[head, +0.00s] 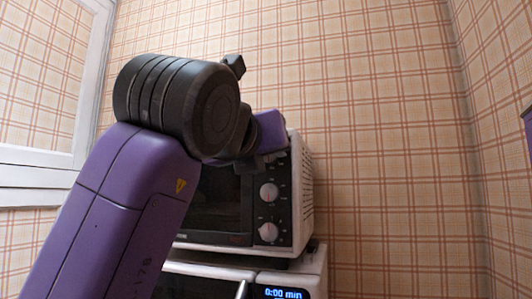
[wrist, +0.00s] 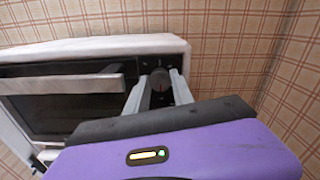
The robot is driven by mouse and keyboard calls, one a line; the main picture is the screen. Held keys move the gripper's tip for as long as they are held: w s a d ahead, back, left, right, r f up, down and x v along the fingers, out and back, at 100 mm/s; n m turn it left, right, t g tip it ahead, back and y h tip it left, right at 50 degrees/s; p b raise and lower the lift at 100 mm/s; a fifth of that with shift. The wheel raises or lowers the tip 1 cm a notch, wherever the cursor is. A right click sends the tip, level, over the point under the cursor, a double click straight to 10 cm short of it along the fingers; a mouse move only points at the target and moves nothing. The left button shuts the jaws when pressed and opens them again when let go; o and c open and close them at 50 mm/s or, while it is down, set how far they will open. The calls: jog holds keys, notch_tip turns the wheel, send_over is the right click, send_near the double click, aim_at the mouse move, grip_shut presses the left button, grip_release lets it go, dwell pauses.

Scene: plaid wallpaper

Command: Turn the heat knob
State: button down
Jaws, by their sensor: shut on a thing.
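A white toaster oven (head: 302,190) with a dark front panel shows in the head view, partly hidden by my arm. Its middle knob (head: 269,192) and lower knob (head: 268,231) are in plain sight. My gripper (head: 266,160) is at the upper part of the panel and hides the top knob there. In the wrist view, my gripper (wrist: 158,84) has one finger on each side of the top knob (wrist: 160,77) and is shut on it. The knob's markings are too small to read, so I cannot tell whether it is the heat knob.
The oven door's handle (wrist: 62,85) is left of the fingers in the wrist view. A microwave (head: 312,280) with a lit display stands under the oven. Plaid walls (head: 380,120) are behind and at right, with open room right of the oven.

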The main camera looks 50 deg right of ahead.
jog(key=shift+f, duration=0.2)
jog(key=c, duration=1.4)
grip_release()
jog(key=shift+o, duration=0.2)
jog(key=shift+r, duration=0.1)
jog(key=shift+a, duration=0.1)
jog(key=v, duration=0.7)
jog(key=shift+s+a, duration=0.15)
jog(key=shift+a, duration=0.1)
